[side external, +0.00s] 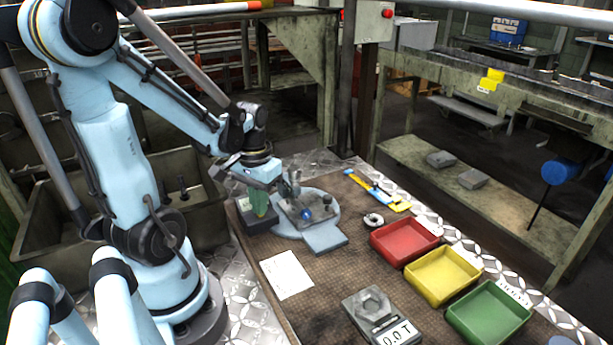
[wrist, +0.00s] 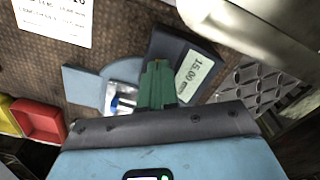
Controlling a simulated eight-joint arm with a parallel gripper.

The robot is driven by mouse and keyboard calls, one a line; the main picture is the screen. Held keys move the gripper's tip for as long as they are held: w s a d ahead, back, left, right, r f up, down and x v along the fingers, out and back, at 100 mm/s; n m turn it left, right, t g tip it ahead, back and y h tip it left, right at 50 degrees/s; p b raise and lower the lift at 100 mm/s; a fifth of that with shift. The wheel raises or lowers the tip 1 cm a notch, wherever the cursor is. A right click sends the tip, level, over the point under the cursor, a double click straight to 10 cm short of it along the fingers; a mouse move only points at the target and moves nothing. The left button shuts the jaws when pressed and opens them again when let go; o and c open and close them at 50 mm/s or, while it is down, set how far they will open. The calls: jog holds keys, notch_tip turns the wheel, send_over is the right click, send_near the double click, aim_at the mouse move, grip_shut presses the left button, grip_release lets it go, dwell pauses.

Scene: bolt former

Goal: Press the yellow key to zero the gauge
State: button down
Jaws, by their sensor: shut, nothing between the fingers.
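The gauge is a dark box with a pale display reading about 15.00 (wrist: 190,72) in the wrist view. In the side view its dark casing (side external: 262,224) stands at the left edge of the mat, beside the pale blue round plate. My gripper (side external: 260,206), with green fingers, is shut and empty and points down over the gauge. In the wrist view the fingers (wrist: 157,68) overlap the gauge's near part, left of the display. Contact cannot be told.
The round plate (side external: 332,238) holds a metal fixture with a blue knob close by. A paper sheet (side external: 286,275), red bin (side external: 399,252), yellow bin (side external: 443,288) and green bin (side external: 490,324) lie nearer. A grey unit (side external: 378,316) reads 0.0 T. The mat's middle is free.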

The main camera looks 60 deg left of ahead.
notch_tip(320, 180, up, 9)
dwell(1.0)
jog(key=s+d, duration=0.4)
jog(key=s, duration=0.1)
jog(key=shift+s, duration=0.35)
dwell(0.4)
